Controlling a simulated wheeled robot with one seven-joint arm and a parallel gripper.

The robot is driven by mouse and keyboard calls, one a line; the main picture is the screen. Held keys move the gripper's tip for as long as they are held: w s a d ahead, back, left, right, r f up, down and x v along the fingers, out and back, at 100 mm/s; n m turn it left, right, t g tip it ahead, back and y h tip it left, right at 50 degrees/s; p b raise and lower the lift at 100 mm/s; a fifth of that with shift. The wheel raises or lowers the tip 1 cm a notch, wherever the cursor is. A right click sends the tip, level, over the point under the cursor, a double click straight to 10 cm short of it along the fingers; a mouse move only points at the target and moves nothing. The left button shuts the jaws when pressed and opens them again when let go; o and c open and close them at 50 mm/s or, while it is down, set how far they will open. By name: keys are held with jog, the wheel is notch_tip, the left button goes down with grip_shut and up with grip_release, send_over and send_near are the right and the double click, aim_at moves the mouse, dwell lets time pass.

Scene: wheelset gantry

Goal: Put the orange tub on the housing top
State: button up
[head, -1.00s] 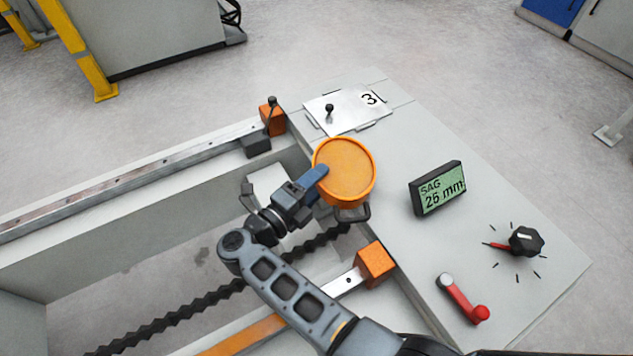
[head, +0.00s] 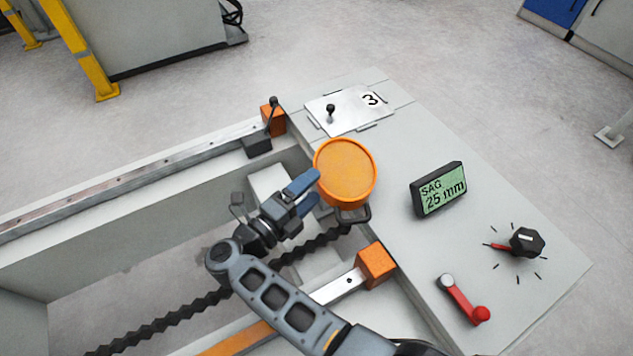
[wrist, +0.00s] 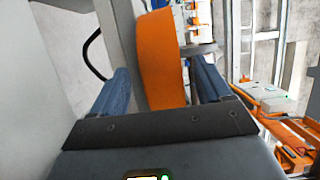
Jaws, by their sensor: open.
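The orange tub (head: 345,172) is round and sits upright at the left edge of the grey housing top (head: 425,262). A dark bracket shows just under the tub's front side. My gripper (head: 312,191) is open at the tub's left side, over the gap beside the housing, its blue fingers pointing at the tub. In the wrist view the tub (wrist: 162,60) stands ahead between the two blue fingers, apart from both. Whether the tub's base rests on the housing top or on the bracket cannot be told.
The housing top carries a plate marked 3 (head: 350,108), a SAG 25 mm display (head: 438,188), a black knob (head: 526,242) and a red crank (head: 463,299). An orange block (head: 376,264) and a dark toothed chain (head: 200,309) lie near my arm.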

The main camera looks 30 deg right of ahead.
jog(key=v, duration=0.9)
